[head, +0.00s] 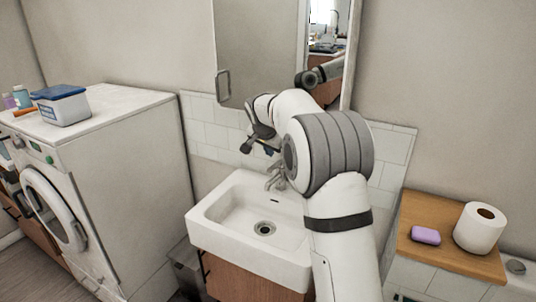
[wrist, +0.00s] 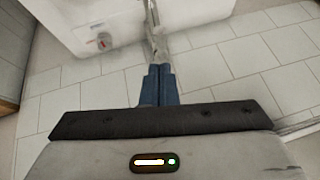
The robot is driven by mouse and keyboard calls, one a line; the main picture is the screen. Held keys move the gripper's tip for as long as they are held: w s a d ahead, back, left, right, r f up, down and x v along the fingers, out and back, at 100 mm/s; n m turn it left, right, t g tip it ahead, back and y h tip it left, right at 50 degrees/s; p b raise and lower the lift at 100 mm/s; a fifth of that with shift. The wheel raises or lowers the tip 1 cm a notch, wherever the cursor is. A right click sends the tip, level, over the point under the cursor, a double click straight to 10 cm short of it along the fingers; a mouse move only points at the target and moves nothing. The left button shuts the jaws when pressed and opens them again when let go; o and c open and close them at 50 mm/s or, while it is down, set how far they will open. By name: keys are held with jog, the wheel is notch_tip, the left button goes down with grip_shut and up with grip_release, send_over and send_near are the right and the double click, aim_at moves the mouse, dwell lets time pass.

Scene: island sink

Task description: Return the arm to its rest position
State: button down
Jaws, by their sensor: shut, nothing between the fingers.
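My arm reaches up and over the right side of the white sink (head: 215,215) in the head view. My gripper (head: 268,151) is at its end, above the sink and in front of the tiled wall, close to the tap (head: 275,178). In the wrist view its two blue fingers (wrist: 158,85) are together, shut and empty. The sink (wrist: 200,10) and the tap (wrist: 154,35) show beyond the fingertips there. Whether the fingers touch the tap cannot be told.
A mirror cabinet (head: 260,55) hangs behind my arm. A washing machine (head: 120,170) with a blue-lidded tub (head: 62,108) stands left. On the right, a wooden top (head: 455,258) holds purple soap (head: 426,235) and a toilet roll (head: 479,230). The sink basin is empty.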

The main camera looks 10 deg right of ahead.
jog(key=s+d+r+n+g, duration=0.1)
jog(key=s+r+n, duration=0.1)
jog(key=s, duration=0.8)
jog(key=s+d+r+n, duration=0.1)
jog(key=s+n, duration=0.1)
jog(key=s, duration=0.7)
jog(key=s+f+n+g+y, duration=0.1)
jog(key=s+f+n, duration=0.1)
jog(key=s, duration=1.1)
jog(key=s+f+n+g+y, duration=0.1)
jog(key=s+f, duration=0.4)
jog(key=s, duration=0.8)
jog(key=shift+a+f+n, duration=0.15)
jog(key=shift+a+n, duration=0.2)
jog(key=shift+n, duration=0.35)
